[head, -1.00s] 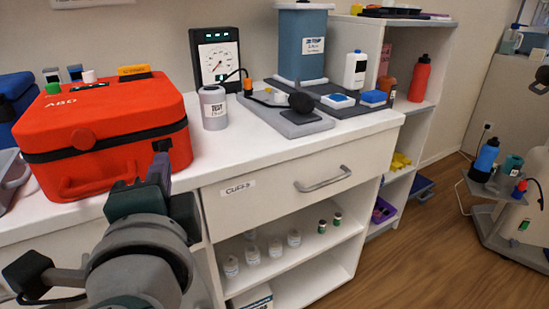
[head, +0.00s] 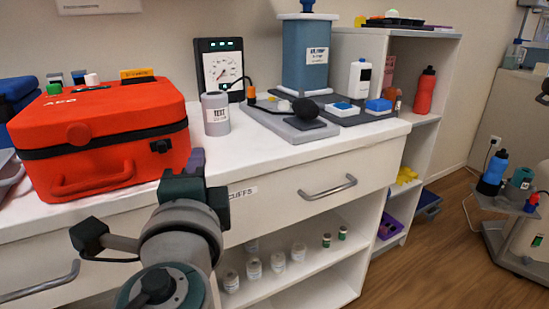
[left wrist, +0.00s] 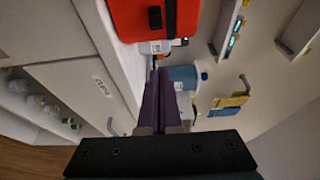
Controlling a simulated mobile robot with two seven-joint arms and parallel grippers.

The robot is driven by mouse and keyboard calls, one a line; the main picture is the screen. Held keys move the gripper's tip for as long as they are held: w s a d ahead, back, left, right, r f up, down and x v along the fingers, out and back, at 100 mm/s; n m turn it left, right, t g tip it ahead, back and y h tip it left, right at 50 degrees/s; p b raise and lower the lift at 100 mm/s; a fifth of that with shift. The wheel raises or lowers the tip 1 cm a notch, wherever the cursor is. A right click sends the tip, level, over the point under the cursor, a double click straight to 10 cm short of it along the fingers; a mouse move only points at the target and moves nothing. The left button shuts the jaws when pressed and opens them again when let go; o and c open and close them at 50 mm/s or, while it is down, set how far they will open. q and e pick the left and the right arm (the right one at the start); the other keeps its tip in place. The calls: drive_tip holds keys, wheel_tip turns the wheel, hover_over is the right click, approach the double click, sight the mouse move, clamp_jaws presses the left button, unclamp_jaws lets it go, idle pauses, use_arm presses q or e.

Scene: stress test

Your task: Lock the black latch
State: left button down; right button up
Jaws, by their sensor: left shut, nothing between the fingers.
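The red case (head: 105,135) labelled AED sits on the left of the white counter. Its black latch (head: 160,146) is on the front face near the right end, on the dark seam band, and looks flush with it. In the left wrist view the red case (left wrist: 125,20) is at the top, with the dark latch (left wrist: 155,17) on its face. My left gripper (head: 197,158), with purple fingers, is shut and empty, in front of the counter, right of the latch and apart from it. The closed fingers (left wrist: 157,72) also show in the left wrist view. My right gripper is not in view.
A grey TEST canister (head: 215,114) stands right of the case, with a gauge box (head: 220,68) behind. A blue container (head: 305,55) and a grey tray are farther right. The CUFFS drawer (head: 290,195) is below the counter top, its handle jutting out.

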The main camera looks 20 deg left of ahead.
sight(161, 150)
use_arm(q)
drive_tip(key=w+a, duration=0.1)
drive_tip(key=a, duration=0.2)
drive_tip(key=w+a+p, duration=0.1)
drive_tip(key=shift+w+a, duration=0.35)
drive_tip(key=shift+s+a, duration=0.4)
drive_tip(key=shift+s+a, duration=0.75)
drive_tip(key=shift+s, duration=0.2)
drive_tip(key=shift+w, duration=0.1)
